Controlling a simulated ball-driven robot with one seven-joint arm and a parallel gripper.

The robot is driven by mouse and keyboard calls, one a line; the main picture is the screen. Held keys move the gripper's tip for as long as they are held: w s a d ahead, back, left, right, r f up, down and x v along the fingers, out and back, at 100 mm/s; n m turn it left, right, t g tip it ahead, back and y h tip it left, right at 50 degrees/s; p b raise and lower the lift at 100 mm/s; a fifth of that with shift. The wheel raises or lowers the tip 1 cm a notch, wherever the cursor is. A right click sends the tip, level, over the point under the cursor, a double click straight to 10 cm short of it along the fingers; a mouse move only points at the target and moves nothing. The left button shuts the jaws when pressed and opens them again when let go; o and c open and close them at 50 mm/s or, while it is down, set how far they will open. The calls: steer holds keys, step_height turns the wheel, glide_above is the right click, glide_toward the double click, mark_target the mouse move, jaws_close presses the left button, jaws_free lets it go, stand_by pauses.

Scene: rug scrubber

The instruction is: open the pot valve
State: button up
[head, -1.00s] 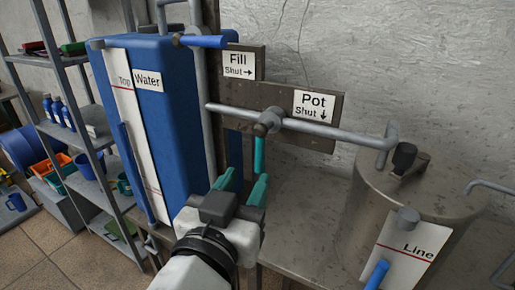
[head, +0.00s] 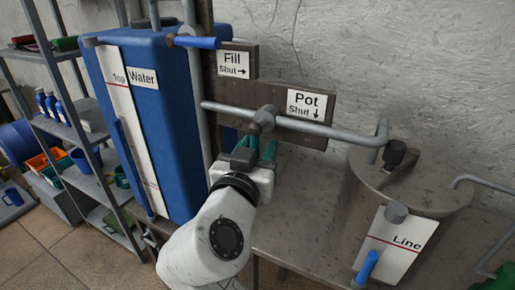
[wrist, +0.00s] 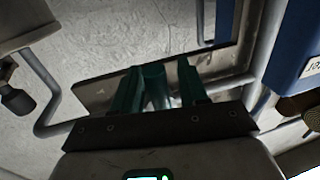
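The pot valve (head: 264,118) sits on the grey pipe beside the sign reading "Pot Shut ↓" (head: 307,103). The handle is nearer the left finger, with a wider gap on the right. My gripper (head: 262,147) is open just below the valve body in the head view, where its fingers largely hide the handle. The handle appears to hang down, matching the sign's shut arrow.
The blue water tank (head: 160,110) stands to the left. The fill valve's blue handle (head: 197,42) points right above. The pipe (head: 335,131) runs right to the metal pot (head: 400,200) on the bench (head: 295,225). Wall and sign board (head: 235,93) are close behind.

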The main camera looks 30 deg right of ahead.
jaws_close()
stand_by(0.3)
